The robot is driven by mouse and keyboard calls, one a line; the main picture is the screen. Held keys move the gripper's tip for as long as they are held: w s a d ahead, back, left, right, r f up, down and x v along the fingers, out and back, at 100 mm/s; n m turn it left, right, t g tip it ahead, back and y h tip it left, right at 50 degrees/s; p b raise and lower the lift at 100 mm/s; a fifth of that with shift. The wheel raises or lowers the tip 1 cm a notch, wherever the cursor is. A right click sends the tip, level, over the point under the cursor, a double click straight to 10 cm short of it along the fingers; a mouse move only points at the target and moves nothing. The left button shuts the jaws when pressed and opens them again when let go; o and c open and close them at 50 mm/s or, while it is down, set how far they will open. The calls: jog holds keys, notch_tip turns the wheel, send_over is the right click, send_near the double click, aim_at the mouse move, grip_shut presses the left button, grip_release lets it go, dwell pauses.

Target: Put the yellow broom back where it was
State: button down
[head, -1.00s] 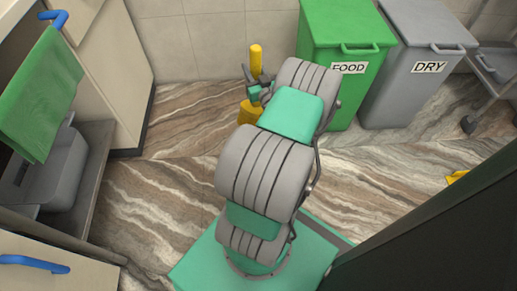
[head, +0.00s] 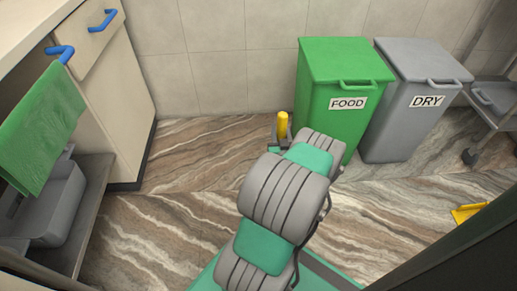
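The yellow broom's handle (head: 283,122) shows upright near the tiled back wall, just left of the green FOOD bin. My gripper (head: 281,137) is at the handle, below its top end, and appears shut on it. The broom's lower part and head are hidden behind my gripper and arm, so I cannot tell whether it touches the floor.
The green FOOD bin (head: 338,112) and grey DRY bin (head: 405,130) stand against the back wall. A counter with drawers (head: 105,100) and a green towel (head: 40,130) is at the left. A yellow object (head: 468,212) lies at the right. Brown floor is clear between.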

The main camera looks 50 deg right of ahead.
jog(key=w+f+b, duration=0.5)
jog(key=w+f, duration=0.5)
jog(key=f, duration=0.1)
jog(key=shift+a, duration=0.15)
jog(key=shift+f, duration=0.15)
jog(key=c, duration=1)
grip_release()
jog(key=shift+f, duration=0.1)
jog(key=shift+o, duration=0.2)
jog(key=shift+s, duration=0.1)
